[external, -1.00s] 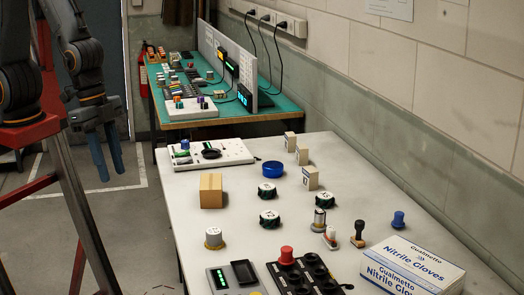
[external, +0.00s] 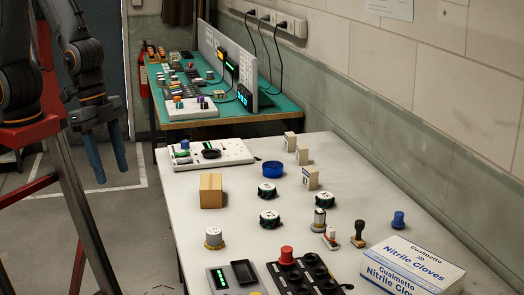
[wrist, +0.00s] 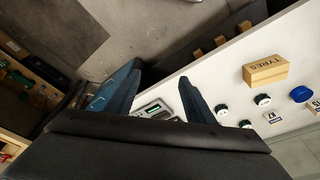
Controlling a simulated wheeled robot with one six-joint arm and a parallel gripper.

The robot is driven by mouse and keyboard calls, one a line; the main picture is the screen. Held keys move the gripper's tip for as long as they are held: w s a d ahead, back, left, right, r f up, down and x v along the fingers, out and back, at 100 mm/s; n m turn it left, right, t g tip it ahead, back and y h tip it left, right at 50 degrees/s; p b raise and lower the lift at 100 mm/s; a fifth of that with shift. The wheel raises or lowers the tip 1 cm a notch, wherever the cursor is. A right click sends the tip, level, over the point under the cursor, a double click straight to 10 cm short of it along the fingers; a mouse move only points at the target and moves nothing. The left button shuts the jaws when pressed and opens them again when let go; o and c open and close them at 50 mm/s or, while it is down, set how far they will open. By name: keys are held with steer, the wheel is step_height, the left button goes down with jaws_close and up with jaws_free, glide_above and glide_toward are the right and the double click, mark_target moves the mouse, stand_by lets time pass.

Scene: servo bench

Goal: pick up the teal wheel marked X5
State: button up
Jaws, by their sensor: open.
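Three dark teal wheels with white tops stand on the white table: one near the blue dish (external: 266,190), one nearer the front (external: 269,218) and one to the right (external: 325,199). Their marks are too small to read surely, so I cannot tell which is X5. The wrist view shows three such wheels to the right, at the left (wrist: 221,110), upper right (wrist: 262,99) and lower right (wrist: 245,124) of their group. My gripper (external: 108,168) is open and empty, pointing down off the table's left side, apart from the wheels. Its fingers (wrist: 158,76) also show in the wrist view.
A cardboard box (external: 211,190), marked TYRES in the wrist view (wrist: 265,70), stands left of the wheels. A blue dish (external: 272,170) and small pale boxes (external: 310,177) stand behind. A glove box (external: 412,268), stamp (external: 359,234) and black tray (external: 303,275) occupy the front.

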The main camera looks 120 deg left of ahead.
steer(key=o, duration=0.3)
steer(key=w+a+f+n+b, duration=0.1)
steer(key=w+a+f+b, duration=0.1)
steer(key=w+a, duration=0.7)
steer(key=n+t+y+b, duration=0.1)
steer(key=n+y+b, duration=0.1)
steer(key=n+b, duration=0.3)
glide_toward(324, 195)
step_height(324, 195, down, 2)
steer(key=m+b, duration=0.1)
steer(key=shift+a+f+p, duration=0.2)
steer(key=shift+f+p, duration=0.2)
steer(key=shift+f, duration=0.55)
steer(key=shift+w+a+r+p+x, duration=0.1)
steer(key=shift+w+p+x, duration=0.1)
steer(key=shift+p+x, duration=0.45)
steer(key=shift+w+a+r+p+x, duration=0.15)
steer(key=shift+p+x, duration=0.1)
steer(key=shift+x, duration=0.85)
steer(key=shift+w+d+f+p+x, duration=0.1)
steer(key=shift+w+p+x, duration=0.1)
steer(key=shift+p+x, duration=0.45)
